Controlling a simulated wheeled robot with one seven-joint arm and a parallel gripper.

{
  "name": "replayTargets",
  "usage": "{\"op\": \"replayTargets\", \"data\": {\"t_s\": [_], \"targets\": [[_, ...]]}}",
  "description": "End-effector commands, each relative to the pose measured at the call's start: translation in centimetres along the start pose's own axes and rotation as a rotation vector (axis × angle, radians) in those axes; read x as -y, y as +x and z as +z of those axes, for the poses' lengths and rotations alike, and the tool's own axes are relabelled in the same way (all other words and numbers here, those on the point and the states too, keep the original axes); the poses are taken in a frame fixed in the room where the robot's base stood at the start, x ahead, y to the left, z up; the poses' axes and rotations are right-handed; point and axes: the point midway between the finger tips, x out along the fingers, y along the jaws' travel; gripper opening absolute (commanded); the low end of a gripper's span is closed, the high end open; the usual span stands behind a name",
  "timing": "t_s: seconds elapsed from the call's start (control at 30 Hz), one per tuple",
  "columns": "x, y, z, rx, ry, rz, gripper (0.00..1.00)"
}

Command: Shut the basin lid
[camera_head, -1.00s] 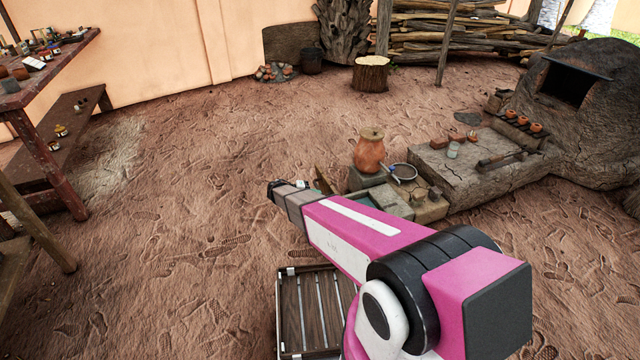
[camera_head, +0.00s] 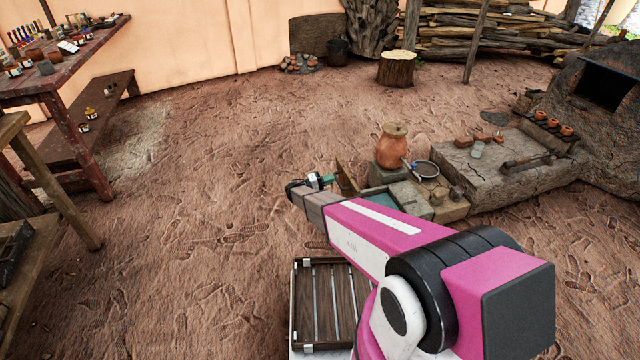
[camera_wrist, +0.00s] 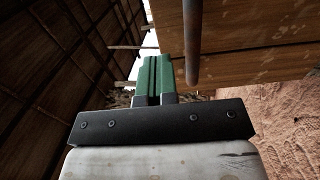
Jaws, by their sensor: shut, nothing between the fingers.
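The basin (camera_head: 409,198) is a low grey block-walled trough with greenish water, right of my forearm in the head view, partly hidden by it. Its brown wooden lid (camera_head: 346,180) stands open, raised steeply at the basin's left edge. My gripper (camera_head: 331,179) is just left of the lid, its green fingertips pointing toward it. Whether they touch it I cannot tell. In the wrist view the green fingers (camera_wrist: 153,78) are shut together and empty. A wooden board (camera_wrist: 265,40), seemingly the lid, fills the upper right there, with a dark rod (camera_wrist: 191,42) before it.
A clay jar (camera_head: 391,149) and a round pan (camera_head: 427,169) sit just behind the basin. A stone slab (camera_head: 480,178) with small items extends right toward the kiln (camera_head: 600,120). Bare ground is open to the left.

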Motion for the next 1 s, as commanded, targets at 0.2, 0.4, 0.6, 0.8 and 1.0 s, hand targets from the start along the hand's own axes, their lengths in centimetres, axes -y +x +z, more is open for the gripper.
{"op": "replayTargets", "data": {"t_s": [0.2, 0.4, 0.6, 0.8, 1.0], "targets": [[0.0, 3.5, 0.1, 0.002, 0.0, -0.001, 0.0], [0.0, 5.0, 0.0, 0.0, 0.0, -0.001, 0.0], [0.0, 5.3, 0.0, 0.0, 0.0, -0.001, 0.0], [0.0, 5.2, 0.0, 0.0, 0.0, -0.001, 0.0], [-0.2, 5.9, 0.1, 0.002, 0.0, -0.025, 0.0]]}}
